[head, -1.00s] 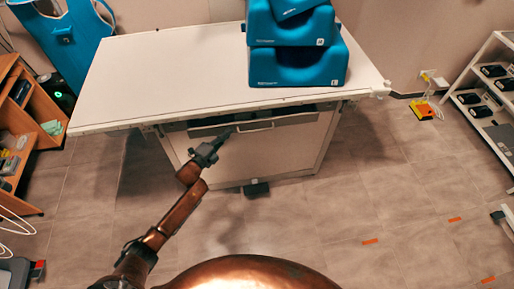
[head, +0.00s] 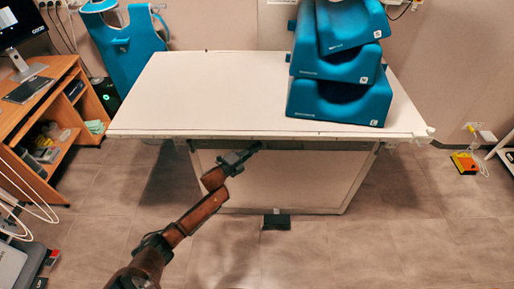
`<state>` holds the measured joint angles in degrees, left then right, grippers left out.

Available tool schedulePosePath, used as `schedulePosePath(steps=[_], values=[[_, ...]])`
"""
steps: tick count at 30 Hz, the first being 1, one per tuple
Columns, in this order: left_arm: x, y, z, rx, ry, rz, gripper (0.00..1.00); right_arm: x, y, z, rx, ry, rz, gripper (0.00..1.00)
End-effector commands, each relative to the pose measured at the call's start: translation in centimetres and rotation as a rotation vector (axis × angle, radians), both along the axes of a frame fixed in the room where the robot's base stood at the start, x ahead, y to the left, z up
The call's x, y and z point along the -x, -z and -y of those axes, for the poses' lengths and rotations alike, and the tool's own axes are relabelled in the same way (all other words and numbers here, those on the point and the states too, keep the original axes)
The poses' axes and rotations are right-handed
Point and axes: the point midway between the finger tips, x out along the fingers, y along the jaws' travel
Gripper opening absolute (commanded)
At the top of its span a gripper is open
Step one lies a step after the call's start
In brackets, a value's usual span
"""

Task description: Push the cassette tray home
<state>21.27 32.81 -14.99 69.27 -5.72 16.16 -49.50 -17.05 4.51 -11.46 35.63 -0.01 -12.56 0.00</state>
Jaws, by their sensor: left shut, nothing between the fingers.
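The cassette tray (head: 318,146) shows only as a thin grey-dark strip just under the front edge of the white table (head: 215,95). The tabletop's overhang hides most of it, and I cannot tell exactly how far in it sits. My left gripper (head: 256,146) is shut and empty, its tip at the left-middle part of that strip, just below the table edge. I cannot tell whether it touches the tray front. My right gripper is not in view.
Blue foam supports (head: 335,100) are stacked on the table's right side. A pale panel (head: 290,180) closes the table's base, with a dark pedal (head: 276,221) on the floor before it. A wooden shelf desk (head: 55,130) stands left. The floor in front is mostly clear.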

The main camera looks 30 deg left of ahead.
Motion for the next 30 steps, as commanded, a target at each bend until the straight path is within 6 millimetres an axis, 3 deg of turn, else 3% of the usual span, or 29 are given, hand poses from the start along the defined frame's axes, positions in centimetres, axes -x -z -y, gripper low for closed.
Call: schedulePosePath(steps=[1,8,18,24,30], values=[[-0.1,-0.8,-0.1,0.001,-0.005,0.007,0.00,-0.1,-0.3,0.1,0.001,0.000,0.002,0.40],[2.3,-0.9,2.7,0.003,0.010,0.006,0.00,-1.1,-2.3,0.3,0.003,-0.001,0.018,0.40],[9.5,-0.3,0.1,-0.001,0.010,0.003,0.00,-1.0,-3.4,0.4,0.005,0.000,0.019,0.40],[11.4,-0.2,-0.5,-0.001,0.012,0.003,0.00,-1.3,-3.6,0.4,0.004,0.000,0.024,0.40],[11.8,-0.2,-0.5,-0.001,0.013,0.004,0.00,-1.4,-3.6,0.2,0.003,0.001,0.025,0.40]])
